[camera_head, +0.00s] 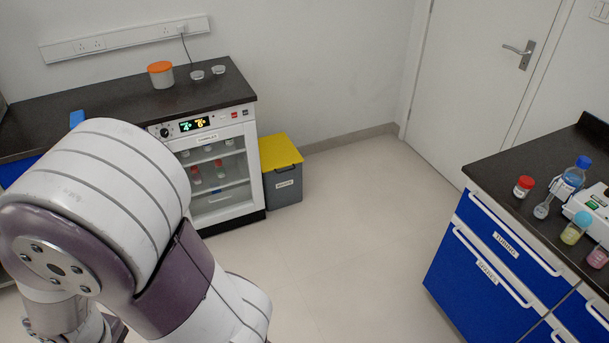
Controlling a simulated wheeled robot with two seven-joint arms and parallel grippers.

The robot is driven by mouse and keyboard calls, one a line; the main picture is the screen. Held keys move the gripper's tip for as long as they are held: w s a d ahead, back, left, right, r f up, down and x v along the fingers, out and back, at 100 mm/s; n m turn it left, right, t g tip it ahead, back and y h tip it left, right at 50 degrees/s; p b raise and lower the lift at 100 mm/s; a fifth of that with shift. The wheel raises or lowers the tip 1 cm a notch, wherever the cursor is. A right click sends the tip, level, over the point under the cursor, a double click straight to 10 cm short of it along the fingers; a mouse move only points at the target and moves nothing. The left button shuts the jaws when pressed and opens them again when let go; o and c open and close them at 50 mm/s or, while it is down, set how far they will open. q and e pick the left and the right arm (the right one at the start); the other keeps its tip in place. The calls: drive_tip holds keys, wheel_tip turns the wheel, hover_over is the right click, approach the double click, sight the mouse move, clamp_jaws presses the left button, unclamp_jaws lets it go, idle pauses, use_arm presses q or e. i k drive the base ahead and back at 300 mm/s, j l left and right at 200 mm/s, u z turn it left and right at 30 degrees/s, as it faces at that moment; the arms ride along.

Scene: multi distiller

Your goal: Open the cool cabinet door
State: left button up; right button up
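The cool cabinet (211,155) stands under the dark counter at the left back. It has a white frame, a glass front and a lit display panel (194,124) on top. Its door (218,172) appears shut, and shelves with several small red- and white-capped containers show through the glass. My own large white and purple arm fills the lower left and covers the cabinet's lower left side. Neither of my grippers shows in this view, so I cannot see how either stands to the door.
A grey bin with a yellow lid (280,152) stands right beside the cabinet. An orange-lidded tub (161,74) and two small dishes sit on the counter. A blue drawer bench (497,261) with bottles is at the right. The middle floor (345,215) is clear.

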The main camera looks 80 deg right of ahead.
sight(222, 166)
drive_tip(key=z, duration=2.05)
drive_tip(key=i+j, duration=0.1)
drive_tip(key=i, duration=0.4)
drive_tip(key=i+j+z, duration=0.1)
drive_tip(key=i, duration=0.35)
drive_tip(key=i+j+z, duration=0.1)
drive_tip(key=i, duration=0.4)
drive_tip(key=i+j, duration=0.3)
drive_tip(key=i, duration=0.15)
drive_tip(key=i+j+z, duration=0.1)
drive_tip(key=i, duration=0.35)
drive_tip(key=j, duration=0.1)
